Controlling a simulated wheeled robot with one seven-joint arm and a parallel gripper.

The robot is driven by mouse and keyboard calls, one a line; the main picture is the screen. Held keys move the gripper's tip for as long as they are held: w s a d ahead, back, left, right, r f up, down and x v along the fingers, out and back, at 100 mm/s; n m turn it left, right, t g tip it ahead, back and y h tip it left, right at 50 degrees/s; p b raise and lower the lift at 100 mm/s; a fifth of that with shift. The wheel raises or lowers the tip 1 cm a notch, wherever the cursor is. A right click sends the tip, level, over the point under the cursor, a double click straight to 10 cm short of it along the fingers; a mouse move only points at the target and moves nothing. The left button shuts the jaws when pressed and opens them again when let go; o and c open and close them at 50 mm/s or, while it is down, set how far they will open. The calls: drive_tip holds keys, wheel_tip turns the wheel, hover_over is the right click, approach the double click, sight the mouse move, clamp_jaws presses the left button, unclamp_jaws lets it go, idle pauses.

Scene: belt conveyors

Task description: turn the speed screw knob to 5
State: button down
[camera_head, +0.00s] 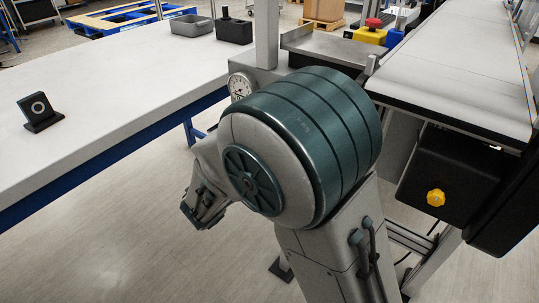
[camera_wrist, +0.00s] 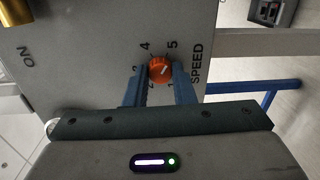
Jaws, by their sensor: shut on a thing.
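The speed screw knob (camera_wrist: 160,69) is a small round orange knob on a grey panel (camera_wrist: 90,60) in the wrist view. The numbers 3, 4 and 5 and the word SPEED are printed around it; the lower numbers are partly covered by my fingers. My gripper (camera_wrist: 160,76) has its two blue fingers on either side of the knob and is shut on it. A faint pale mark shows on the knob face, but I cannot tell clearly which number it points to. In the head view my arm hides the knob and the fingers.
The wrist view shows a brass-coloured part (camera_wrist: 15,12) near the ON label. In the head view, a white table (camera_head: 110,95) lies left and a conveyor (camera_head: 460,60) right.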

drive_tip(key=shift+a, duration=0.15)
drive_tip(key=c, duration=1.2)
unclamp_jaws()
drive_tip(key=shift+s, duration=0.1)
drive_tip(key=p+v, duration=0.2)
drive_tip(key=v, duration=1.1)
drive_tip(key=shift+s+a, duration=0.2)
